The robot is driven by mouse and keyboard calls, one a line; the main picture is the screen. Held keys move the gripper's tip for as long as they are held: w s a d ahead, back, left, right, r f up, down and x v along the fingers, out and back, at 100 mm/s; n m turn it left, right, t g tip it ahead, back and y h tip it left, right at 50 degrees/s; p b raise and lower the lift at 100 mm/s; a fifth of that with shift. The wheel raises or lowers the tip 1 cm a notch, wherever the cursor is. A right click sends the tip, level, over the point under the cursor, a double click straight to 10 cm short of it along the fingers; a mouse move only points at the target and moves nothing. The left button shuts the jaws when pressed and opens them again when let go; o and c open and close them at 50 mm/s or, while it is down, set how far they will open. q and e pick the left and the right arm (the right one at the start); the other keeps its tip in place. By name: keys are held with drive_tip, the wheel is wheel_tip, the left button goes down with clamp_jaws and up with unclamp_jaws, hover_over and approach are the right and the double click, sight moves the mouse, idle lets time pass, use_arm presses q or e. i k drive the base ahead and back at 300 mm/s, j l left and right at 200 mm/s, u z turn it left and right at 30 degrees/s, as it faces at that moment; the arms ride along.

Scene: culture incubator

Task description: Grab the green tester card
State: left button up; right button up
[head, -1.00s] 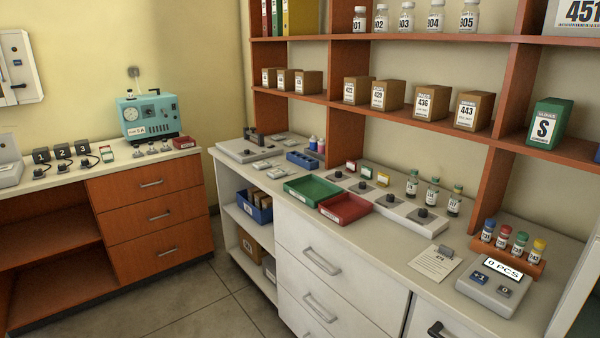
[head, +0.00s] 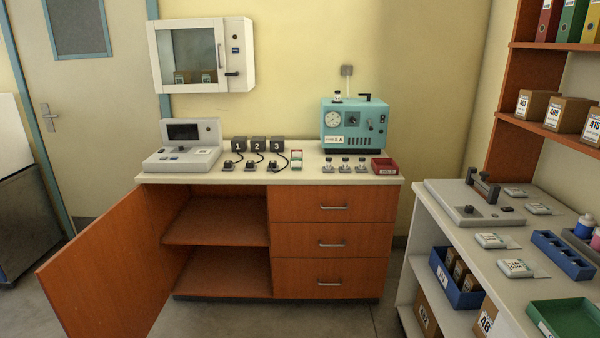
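Neither of my grippers is in view.
The wooden cabinet's left door (head: 108,240) stands open into the floor space. A teal machine (head: 355,124) and a grey device with a dark screen (head: 187,142) stand on the worktop. A white counter (head: 445,215) with a green tray (head: 568,318) is at right.

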sight(296, 163)
drive_tip(key=i+u, duration=0.3)
drive_tip(key=i, duration=0.55)
drive_tip(key=i+l+u, duration=0.15)
drive_tip(key=i+u, duration=0.15)
drive_tip(key=i, duration=0.5)
drive_tip(key=i+j+u, duration=0.2)
drive_tip(key=i+u, duration=0.6)
drive_tip(key=i, duration=0.2)
drive_tip(key=i+l+u, duration=0.1)
drive_tip(key=i+u, duration=0.3)
drive_tip(key=z, duration=0.45)
drive_tip(key=i+z, duration=0.1)
drive_tip(key=z, duration=0.75)
drive_tip(key=i+j+z, duration=0.1)
drive_tip(key=z, duration=0.3)
